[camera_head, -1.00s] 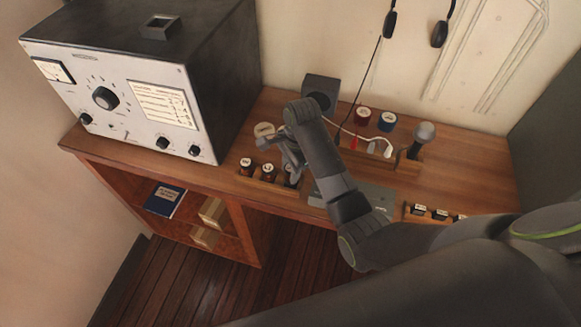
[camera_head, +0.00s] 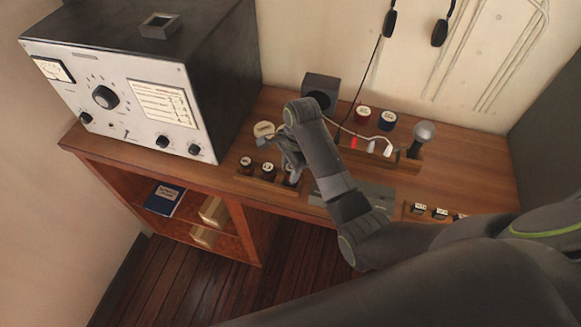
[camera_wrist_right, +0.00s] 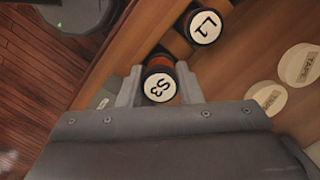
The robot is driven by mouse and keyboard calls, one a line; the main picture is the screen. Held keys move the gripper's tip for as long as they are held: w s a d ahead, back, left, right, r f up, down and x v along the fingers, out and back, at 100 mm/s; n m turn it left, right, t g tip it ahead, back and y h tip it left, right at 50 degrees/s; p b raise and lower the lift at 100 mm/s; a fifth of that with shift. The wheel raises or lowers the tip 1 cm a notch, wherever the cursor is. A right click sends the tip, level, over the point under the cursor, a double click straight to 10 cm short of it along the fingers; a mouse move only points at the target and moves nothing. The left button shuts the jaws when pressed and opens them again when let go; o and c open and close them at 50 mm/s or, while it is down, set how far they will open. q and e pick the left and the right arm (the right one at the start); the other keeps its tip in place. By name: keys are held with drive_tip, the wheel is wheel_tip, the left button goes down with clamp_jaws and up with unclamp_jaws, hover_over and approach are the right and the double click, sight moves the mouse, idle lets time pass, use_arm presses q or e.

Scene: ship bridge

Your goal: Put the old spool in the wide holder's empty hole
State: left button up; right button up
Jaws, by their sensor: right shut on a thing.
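My right gripper (camera_head: 292,172) reaches down at the right end of a wooden holder (camera_head: 258,180) near the desk's front edge. In the right wrist view its fingers (camera_wrist_right: 160,84) are shut on a dark spool with a white cap marked S3 (camera_wrist_right: 160,88). The spool is at the holder's row; how deep it sits cannot be told. In the head view two dark red, white-capped spools (camera_head: 246,163) (camera_head: 268,169) stand in the holder. My left gripper is not in view.
A big grey radio set (camera_head: 120,100) stands at the left. Tape rolls (camera_head: 264,129) lie behind the holder. Another holder with several labelled pieces (camera_head: 438,213) is at front right.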

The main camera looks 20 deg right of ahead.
drive_tip(key=shift+f, duration=1.2)
idle(3.3)
drive_tip(key=o, duration=1.1)
drive_tip(key=shift+c, duration=0.2)
